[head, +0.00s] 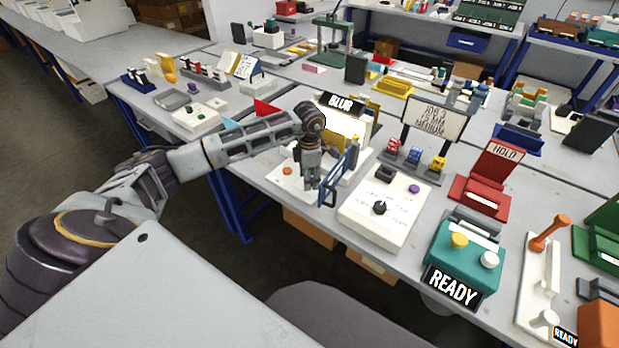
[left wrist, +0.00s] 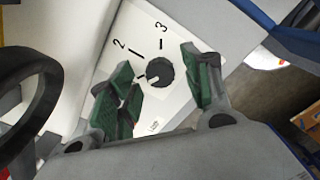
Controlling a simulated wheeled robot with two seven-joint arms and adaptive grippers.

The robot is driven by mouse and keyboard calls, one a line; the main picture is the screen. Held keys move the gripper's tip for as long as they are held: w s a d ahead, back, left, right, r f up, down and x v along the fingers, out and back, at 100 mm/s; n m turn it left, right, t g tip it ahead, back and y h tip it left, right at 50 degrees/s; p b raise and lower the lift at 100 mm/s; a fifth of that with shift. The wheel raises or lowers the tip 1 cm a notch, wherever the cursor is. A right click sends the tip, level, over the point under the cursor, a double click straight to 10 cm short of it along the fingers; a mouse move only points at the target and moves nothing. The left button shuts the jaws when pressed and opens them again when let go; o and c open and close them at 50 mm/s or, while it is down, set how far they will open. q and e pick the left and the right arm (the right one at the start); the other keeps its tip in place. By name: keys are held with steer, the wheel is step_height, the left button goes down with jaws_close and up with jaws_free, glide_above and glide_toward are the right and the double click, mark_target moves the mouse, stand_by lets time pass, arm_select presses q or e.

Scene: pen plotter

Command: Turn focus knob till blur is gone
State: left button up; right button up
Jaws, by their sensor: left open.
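The focus station shows a black sign reading BLUR (head: 340,103) above a lit yellowish panel, with a white base (head: 283,184) in front. In the left wrist view the round dark focus knob (left wrist: 160,72) sits on a white plate, with scale marks 2 and 3 printed beside it. A small pale mark shows at the knob's lower left edge. My left gripper (left wrist: 160,88) is open, its green fingers on either side of the knob with gaps visible. In the head view my left gripper (head: 328,190) points down over the base and hides the knob. My right gripper is not in view.
An orange button (head: 287,171) sits on the base left of my gripper. A white box with a dark knob (head: 380,208) stands close on the right. A teal READY box (head: 462,258) and red HOLD stand (head: 483,190) are farther right.

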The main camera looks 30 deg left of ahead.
arm_select(q)
steer(key=shift+f, duration=0.15)
steer(key=c, duration=1)
steer(key=shift+c, duration=0.2)
